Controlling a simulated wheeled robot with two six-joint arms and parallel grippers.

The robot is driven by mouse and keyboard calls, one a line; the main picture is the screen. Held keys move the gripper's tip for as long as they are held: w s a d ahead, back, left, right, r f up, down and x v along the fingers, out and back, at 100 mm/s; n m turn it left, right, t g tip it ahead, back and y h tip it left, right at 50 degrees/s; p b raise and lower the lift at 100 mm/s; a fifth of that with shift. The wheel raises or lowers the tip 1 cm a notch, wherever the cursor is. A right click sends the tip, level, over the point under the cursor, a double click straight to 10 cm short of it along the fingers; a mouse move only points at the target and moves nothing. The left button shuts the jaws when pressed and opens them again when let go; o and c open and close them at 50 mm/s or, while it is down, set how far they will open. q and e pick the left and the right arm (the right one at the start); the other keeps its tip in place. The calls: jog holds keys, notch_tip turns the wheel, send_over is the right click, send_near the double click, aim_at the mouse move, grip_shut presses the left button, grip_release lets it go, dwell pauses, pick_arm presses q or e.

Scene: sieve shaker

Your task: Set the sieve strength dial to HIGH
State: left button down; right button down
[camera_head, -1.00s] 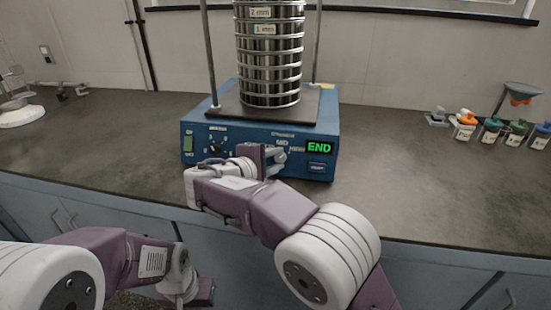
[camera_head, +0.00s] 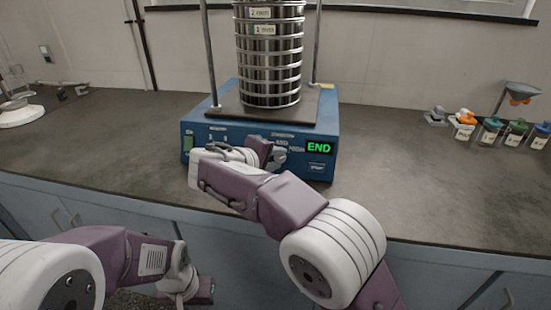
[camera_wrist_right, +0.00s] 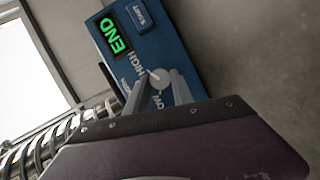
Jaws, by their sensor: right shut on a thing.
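The blue sieve shaker base (camera_head: 328,130) stands on the bench with a stack of steel sieves (camera_head: 270,60) on top. Its green display (camera_head: 318,148) reads END. My right gripper (camera_head: 276,156) is at the front panel, left of the display, and largely hides the strength dial in the head view. In the right wrist view, its fingers (camera_wrist_right: 166,90) are closed around the pale dial (camera_wrist_right: 158,77), between the HIGH and LOW labels; the dial's exact pointing is unclear. My left gripper (camera_head: 204,291) hangs low in front of the cabinets, away from the shaker; its jaw opening is unclear.
A START button (camera_head: 317,168) sits below the display, close to my right gripper. Several small capped bottles (camera_head: 489,131) stand at the bench's right. A white stand base (camera_head: 20,113) is at the far left.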

jog(key=shift+f, duration=0.1)
jog(key=c, duration=1.1)
grip_release()
jog(key=shift+s+a+r, duration=0.1)
jog(key=shift+s+r, duration=0.1)
jog(key=shift+r, duration=0.05)
jog(key=p+v, duration=0.3)
jog(key=v, duration=0.5)
jog(key=shift+s, duration=0.2)
jog(key=shift+a, duration=0.15)
